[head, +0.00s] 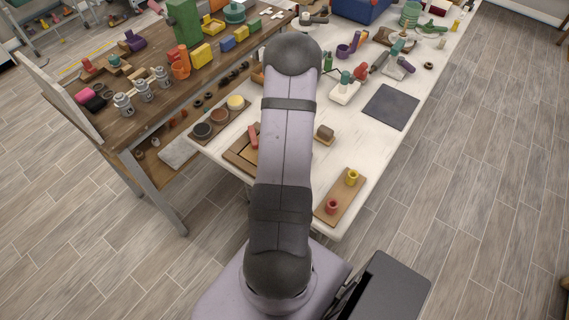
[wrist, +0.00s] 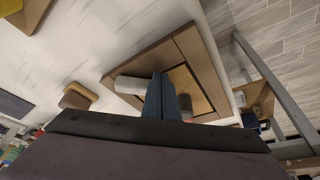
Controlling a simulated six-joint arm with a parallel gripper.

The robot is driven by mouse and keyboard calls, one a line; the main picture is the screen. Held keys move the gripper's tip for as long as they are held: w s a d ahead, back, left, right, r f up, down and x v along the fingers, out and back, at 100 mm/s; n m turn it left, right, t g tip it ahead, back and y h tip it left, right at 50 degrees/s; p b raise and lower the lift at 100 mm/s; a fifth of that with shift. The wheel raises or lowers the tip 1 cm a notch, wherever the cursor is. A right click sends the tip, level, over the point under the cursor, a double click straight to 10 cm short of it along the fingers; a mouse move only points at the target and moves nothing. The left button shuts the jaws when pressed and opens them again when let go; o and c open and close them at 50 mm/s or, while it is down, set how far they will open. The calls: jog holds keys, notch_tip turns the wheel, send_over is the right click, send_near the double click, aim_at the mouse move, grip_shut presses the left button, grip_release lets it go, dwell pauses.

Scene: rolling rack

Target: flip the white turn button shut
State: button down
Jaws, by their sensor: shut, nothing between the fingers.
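The white turn button (wrist: 130,85) is a rounded pale bar in the wrist view, lying over the left part of a brown wooden frame (wrist: 160,52). A tan panel (wrist: 205,103) shows inside the frame. My gripper (wrist: 163,76) has its two blue fingers together, with nothing between them. The fingers are just right of the button and overlap its right end in the picture; I cannot tell whether they touch. A dark rounded piece (wrist: 187,105) shows right of the fingers. In the head view my arm hides the button and gripper; part of the frame (head: 233,157) shows.
A red piece (head: 253,136) shows by the frame in the head view. A brown block (head: 324,133) and a board with red and yellow cups (head: 340,197) stand to the right. A board with round discs (head: 219,117) is at the left. Bare white tabletop lies around them.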

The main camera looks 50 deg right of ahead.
jog(key=shift+w+d+r+p, duration=0.15)
jog(key=shift+w+d+p, duration=0.25)
jog(key=shift+w+p, duration=0.35)
jog(key=shift+w+d, duration=0.15)
jog(key=shift+s, duration=0.2)
jog(key=shift+s+a, duration=0.2)
jog(key=shift+s, duration=0.45)
jog(key=shift+s+a+f, duration=0.1)
jog(key=shift+a+f, duration=0.05)
jog(key=shift+f, duration=0.05)
